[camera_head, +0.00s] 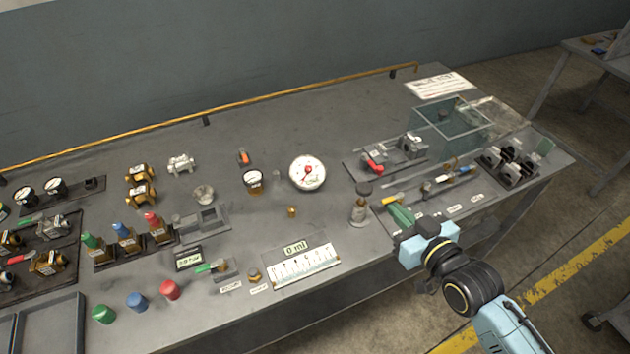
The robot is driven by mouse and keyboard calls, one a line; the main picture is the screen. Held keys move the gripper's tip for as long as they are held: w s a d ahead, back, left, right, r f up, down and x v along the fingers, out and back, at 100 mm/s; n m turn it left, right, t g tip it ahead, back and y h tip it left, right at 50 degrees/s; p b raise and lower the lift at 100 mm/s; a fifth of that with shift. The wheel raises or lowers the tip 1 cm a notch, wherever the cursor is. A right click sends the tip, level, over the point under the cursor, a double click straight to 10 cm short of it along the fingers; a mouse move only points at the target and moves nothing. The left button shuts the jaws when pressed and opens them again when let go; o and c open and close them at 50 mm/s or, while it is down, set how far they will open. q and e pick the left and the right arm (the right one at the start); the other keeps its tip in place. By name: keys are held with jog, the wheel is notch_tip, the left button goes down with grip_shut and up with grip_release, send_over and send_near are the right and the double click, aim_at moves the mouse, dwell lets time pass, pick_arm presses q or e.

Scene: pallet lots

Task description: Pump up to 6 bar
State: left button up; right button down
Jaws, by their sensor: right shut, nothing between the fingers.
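A large round white gauge (307,173) with a red centre stands mid-bench; its reading is too small to tell. A small upright metal cylinder with a dark round knob (363,188), possibly the pump, stands to its right. A small dark display (188,258) at the front left shows a figure too small to read surely. My right gripper (404,234) is shut and empty at the bench's front right, beside a green handle-like part (400,214). I cannot tell whether they touch. My left gripper is not in view.
A glass-walled box (450,125) stands at the back right, near black clamp-like blocks (510,165). A white scale (303,264) under a "0 ml" display lies in front. The back middle is clear.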

jog(key=shift+r, duration=0.15)
dwell(0.3)
notch_tip(320, 180, up, 3)
jog(key=p, duration=0.2)
jog(key=shift+a+r+p, duration=0.1)
jog(key=shift+r+p, duration=0.05)
jog(key=shift+p, duration=0.15)
send_over(364, 190)
jog(key=s+d, duration=0.1)
jog(key=s, duration=0.1)
notch_tip(364, 190, down, 2)
jog(key=shift+w+f, duration=0.2)
jog(key=shift+f, duration=2.05)
